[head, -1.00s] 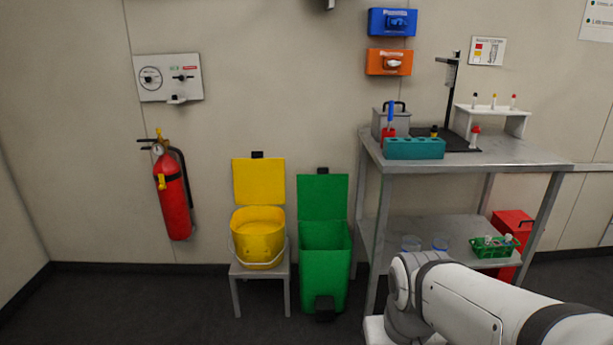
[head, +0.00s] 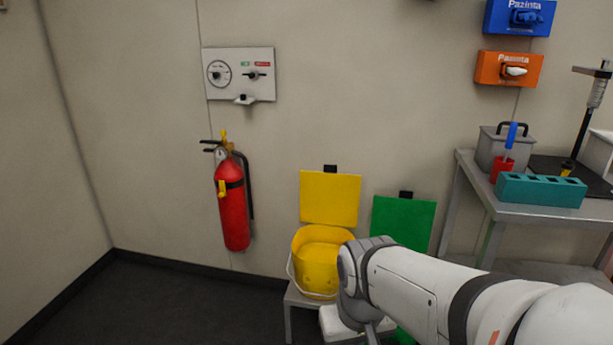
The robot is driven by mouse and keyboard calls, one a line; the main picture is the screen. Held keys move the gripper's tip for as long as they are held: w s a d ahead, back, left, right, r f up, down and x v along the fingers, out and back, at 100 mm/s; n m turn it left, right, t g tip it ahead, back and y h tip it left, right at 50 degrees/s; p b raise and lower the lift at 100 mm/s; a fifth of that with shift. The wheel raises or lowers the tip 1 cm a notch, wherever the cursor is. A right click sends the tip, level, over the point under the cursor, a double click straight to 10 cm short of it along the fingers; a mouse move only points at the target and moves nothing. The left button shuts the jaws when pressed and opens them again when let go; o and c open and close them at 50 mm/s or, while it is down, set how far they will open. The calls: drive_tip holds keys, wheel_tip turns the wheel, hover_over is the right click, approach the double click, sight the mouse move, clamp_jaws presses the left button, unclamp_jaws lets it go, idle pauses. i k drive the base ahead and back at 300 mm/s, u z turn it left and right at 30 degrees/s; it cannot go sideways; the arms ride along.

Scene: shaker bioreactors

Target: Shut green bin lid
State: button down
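The green bin's lid (head: 403,218) stands raised and open against the wall in the head view, just right of the yellow bin. My white arm crosses in front of the green bin and hides nearly all of its body. Only a sliver of green shows below the arm. My arm's links reach in from the lower right and bend downward in front of the two bins. My gripper is not visible, so I cannot tell its state or its distance from the lid.
The yellow bin (head: 318,262), its lid (head: 330,198) also open, sits on a small stand left of the green bin. A red fire extinguisher (head: 233,205) hangs on the wall. A metal bench (head: 530,212) with a teal rack (head: 541,189) stands at right. The floor at left is clear.

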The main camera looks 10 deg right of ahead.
sight(409, 221)
drive_tip(key=i, duration=1.3)
drive_tip(key=z, duration=0.65)
drive_tip(key=i, duration=0.3)
drive_tip(key=z, duration=0.35)
drive_tip(key=k, duration=0.75)
drive_tip(key=z, duration=0.2)
drive_tip(key=i, duration=0.8)
drive_tip(key=u, duration=0.05)
